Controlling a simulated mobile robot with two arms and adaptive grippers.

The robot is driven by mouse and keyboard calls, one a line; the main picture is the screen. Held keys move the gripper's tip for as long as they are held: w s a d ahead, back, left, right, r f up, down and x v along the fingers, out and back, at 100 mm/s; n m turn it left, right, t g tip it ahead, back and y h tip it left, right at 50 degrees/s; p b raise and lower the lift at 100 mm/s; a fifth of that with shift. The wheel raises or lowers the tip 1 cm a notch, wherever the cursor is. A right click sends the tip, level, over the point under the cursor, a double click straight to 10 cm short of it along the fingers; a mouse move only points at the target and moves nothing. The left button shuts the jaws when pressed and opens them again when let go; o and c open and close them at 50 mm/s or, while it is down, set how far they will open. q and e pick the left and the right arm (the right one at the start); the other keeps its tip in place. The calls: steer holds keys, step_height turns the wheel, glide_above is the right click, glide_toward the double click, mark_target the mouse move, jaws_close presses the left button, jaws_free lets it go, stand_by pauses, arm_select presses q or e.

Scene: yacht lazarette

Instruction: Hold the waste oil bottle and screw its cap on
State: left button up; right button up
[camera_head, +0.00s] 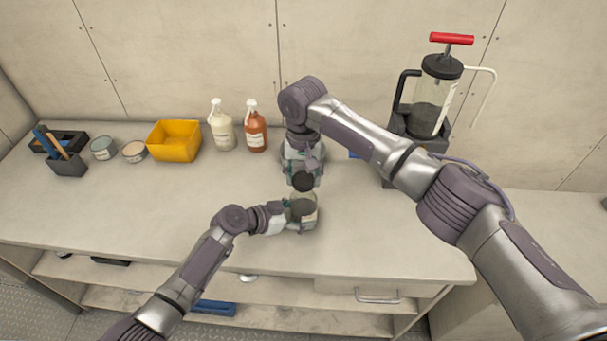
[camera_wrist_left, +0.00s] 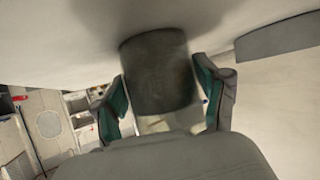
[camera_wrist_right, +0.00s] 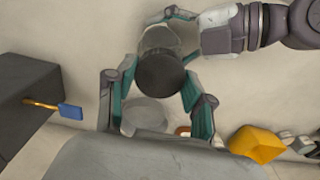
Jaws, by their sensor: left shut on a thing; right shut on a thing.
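The waste oil bottle (camera_head: 305,211) is a clear, dark-filled jar standing upright near the counter's front edge. My left gripper (camera_head: 296,211) is shut around its side from the left. In the left wrist view the bottle's dark body (camera_wrist_left: 158,75) sits between the two fingers. The black cap (camera_head: 303,182) is at the top of the bottle, below my right gripper (camera_head: 303,174), which points down and is shut on it. In the right wrist view the round cap (camera_wrist_right: 160,74) sits between the fingers and overlaps the bottle (camera_wrist_right: 158,38). I cannot tell whether the threads are engaged.
A cream pump bottle (camera_head: 222,130), an amber pump bottle (camera_head: 256,132), a yellow bin (camera_head: 174,141), two tins (camera_head: 103,148) and a tool holder (camera_head: 65,160) stand at the back left. An oil extractor (camera_head: 432,98) with a red handle stands at right. The counter's left front is clear.

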steer(key=shift+f, duration=1)
stand_by(0.8)
